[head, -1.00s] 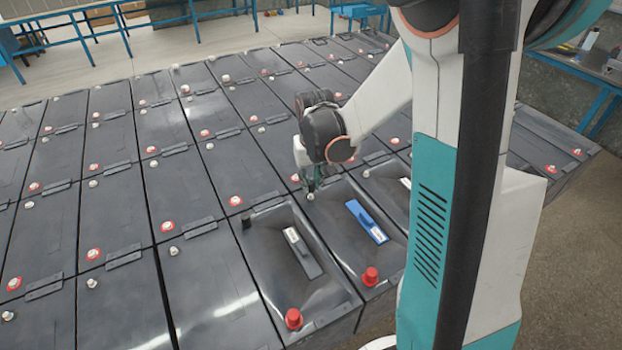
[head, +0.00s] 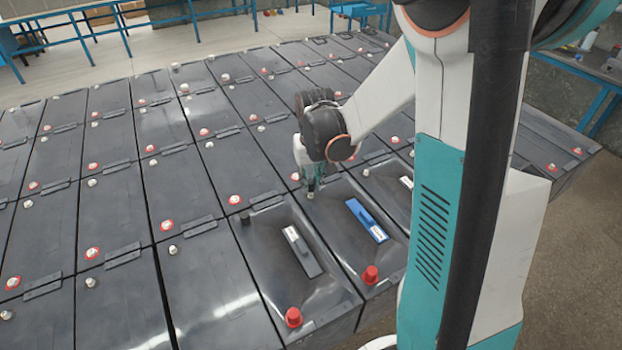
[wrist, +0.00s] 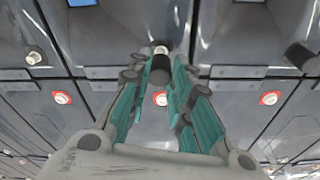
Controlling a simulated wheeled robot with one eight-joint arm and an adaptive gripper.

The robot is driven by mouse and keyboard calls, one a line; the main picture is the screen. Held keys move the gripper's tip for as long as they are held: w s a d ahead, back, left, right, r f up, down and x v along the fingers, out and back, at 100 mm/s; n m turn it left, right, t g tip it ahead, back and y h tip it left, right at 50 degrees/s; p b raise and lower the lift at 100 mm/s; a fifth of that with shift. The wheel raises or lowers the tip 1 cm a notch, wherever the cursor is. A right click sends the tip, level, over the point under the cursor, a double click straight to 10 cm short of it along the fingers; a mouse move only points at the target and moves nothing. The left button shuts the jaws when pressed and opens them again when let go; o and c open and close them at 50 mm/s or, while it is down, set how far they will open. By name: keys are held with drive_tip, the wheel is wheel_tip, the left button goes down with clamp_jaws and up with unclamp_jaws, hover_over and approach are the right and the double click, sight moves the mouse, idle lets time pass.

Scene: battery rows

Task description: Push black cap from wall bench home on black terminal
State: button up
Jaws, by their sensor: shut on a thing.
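My gripper (wrist: 160,78) is shut on a small black cap (wrist: 160,69), which sits between the green fingertips. The bare metal terminal (wrist: 161,49) shows right beyond the cap, in line with it; I cannot tell whether they touch. The cap in the fingers is too small to make out there.
Bare terminals on the other batteries surround the gripper.

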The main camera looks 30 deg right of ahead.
drive_tip(key=shift+f+b, duration=1.35)
drive_tip(key=shift+f, duration=0.1)
idle(1.8)
drive_tip(key=o, duration=0.8)
drive_tip(key=o, duration=0.5)
drive_tip(key=shift+r, duration=0.15)
drive_tip(key=shift+r+p, duration=2.4)
drive_tip(key=shift+r, duration=1)
